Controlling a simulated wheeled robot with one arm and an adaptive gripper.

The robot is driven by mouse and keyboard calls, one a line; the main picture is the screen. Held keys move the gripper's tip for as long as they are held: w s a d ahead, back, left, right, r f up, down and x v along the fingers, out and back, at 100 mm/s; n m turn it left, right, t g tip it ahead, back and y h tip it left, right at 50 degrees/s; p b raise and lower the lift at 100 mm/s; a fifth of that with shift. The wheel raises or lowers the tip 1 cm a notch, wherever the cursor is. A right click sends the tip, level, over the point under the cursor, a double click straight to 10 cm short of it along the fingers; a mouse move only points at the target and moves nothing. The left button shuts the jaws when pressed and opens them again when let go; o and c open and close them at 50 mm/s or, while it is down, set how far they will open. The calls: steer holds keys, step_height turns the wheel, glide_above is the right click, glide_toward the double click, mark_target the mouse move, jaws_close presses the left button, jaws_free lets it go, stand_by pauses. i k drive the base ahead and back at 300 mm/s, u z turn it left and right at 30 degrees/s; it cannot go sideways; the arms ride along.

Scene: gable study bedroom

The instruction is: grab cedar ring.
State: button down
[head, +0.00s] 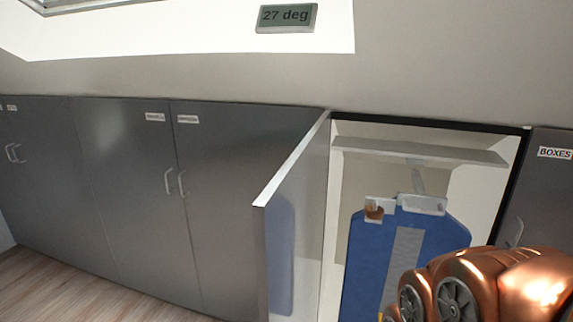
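A small brown ring-like piece (374,213), which looks like the cedar ring, sits at the upper left of a blue garment bag (370,265) inside the open cupboard. It is against a pale piece at the bag's top; I cannot tell whether it goes around it. The bag hangs from a grey hook (417,180) below the shelf. My copper arm covers the bag's lower right. My gripper's fingertips do not show.
The open grey cupboard door (300,225) stands out left of the opening. A shelf (420,151) spans the cupboard above the bag. Closed grey cupboards (130,190) line the left, and one labelled BOXES (555,195) is at right. Wood floor (90,290) is clear at lower left.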

mark_target(371, 214)
steer(key=u, duration=2.85)
steer(key=k, duration=1.55)
steer(key=z, duration=0.2)
